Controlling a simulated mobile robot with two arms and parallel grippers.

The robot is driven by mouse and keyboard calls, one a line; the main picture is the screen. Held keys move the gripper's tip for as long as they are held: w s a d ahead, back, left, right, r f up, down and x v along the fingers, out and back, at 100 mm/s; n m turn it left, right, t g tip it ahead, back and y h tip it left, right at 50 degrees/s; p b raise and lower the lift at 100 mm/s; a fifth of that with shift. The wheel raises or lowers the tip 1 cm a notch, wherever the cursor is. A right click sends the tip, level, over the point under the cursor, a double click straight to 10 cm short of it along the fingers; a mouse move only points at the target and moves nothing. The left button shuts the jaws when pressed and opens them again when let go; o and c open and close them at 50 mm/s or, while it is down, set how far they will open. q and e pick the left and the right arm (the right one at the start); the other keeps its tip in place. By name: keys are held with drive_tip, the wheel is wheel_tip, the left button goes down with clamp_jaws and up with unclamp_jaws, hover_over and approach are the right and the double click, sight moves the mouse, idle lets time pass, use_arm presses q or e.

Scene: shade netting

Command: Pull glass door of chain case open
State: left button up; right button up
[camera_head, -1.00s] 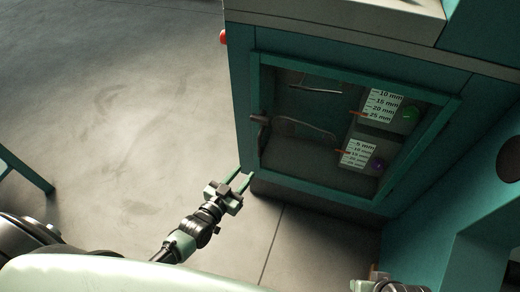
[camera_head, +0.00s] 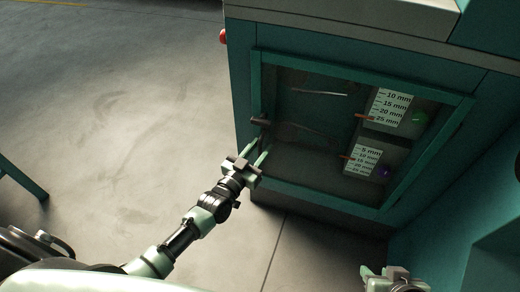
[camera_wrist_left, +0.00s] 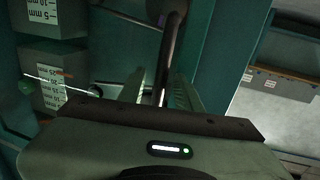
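The chain case's glass door (camera_head: 340,186) has a teal frame and looks closed on the front of the teal cabinet. Its dark handle (camera_head: 260,121) is at the left side of the door, and also shows in the left wrist view (camera_wrist_left: 170,48) as a dark bar. My left gripper (camera_head: 261,148) is just below the handle's visible end. In the left wrist view its two fingers (camera_wrist_left: 160,90) are apart, with the bar running between them; I cannot tell whether they touch it. My right gripper (camera_head: 372,271) is at the bottom edge, partly cut off, its fingers unclear.
Behind the glass are white millimetre scales (camera_head: 389,108) with orange pointers, and green and purple round parts. A red button (camera_head: 223,36) is on the cabinet's left side. A teal leg (camera_head: 22,178) stands at far left. The floor (camera_head: 120,110) left of the cabinet is clear.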

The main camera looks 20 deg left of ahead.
use_arm(q)
drive_tip(key=shift+c, duration=0.3)
clamp_jaws()
idle(1.2)
